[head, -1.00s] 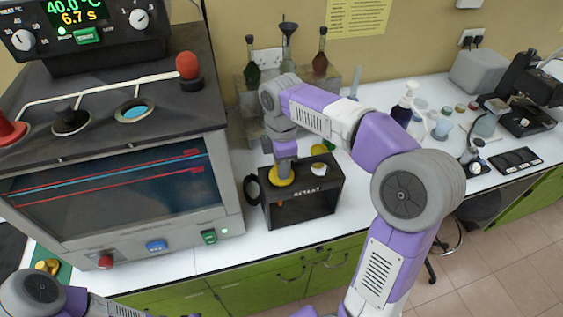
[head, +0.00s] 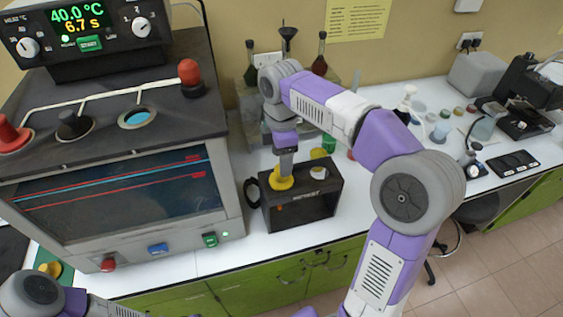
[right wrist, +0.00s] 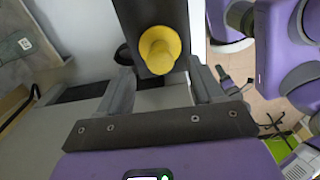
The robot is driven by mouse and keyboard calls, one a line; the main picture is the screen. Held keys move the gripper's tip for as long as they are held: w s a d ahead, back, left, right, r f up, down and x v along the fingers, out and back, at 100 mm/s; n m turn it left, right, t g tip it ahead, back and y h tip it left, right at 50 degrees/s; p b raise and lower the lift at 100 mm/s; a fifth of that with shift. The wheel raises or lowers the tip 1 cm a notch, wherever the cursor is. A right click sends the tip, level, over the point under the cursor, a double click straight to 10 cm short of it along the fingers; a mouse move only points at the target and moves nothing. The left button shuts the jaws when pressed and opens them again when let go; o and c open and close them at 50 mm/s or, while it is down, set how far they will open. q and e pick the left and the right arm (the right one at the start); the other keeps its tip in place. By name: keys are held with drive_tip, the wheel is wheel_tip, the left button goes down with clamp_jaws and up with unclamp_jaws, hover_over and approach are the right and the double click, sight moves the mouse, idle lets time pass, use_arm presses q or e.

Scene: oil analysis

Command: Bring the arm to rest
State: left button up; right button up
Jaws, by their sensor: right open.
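My right arm reaches from the lower right over the counter. Its gripper (head: 284,163) points down above a black box (head: 302,212) on the white counter. A yellow round-topped piece (head: 281,184) is on the left of the box top, just below the fingertips. In the right wrist view, the open fingers (right wrist: 163,88) are spread, with the yellow piece (right wrist: 160,50) beyond them on the dark box top; nothing is held between them. My left arm shows only at the lower left corner; its gripper is out of view.
A large grey machine (head: 110,250) with a display and red knobs stands close on the left. A dark flask (head: 319,64) and funnel (head: 288,38) stand in a rack behind. A microscope-like device (head: 520,95) and small jars are at the right. A white round piece (head: 318,172) sits on the box.

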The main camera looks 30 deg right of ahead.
drive_tip(key=shift+r+p, duration=0.3)
drive_tip(key=shift+r, duration=1.25)
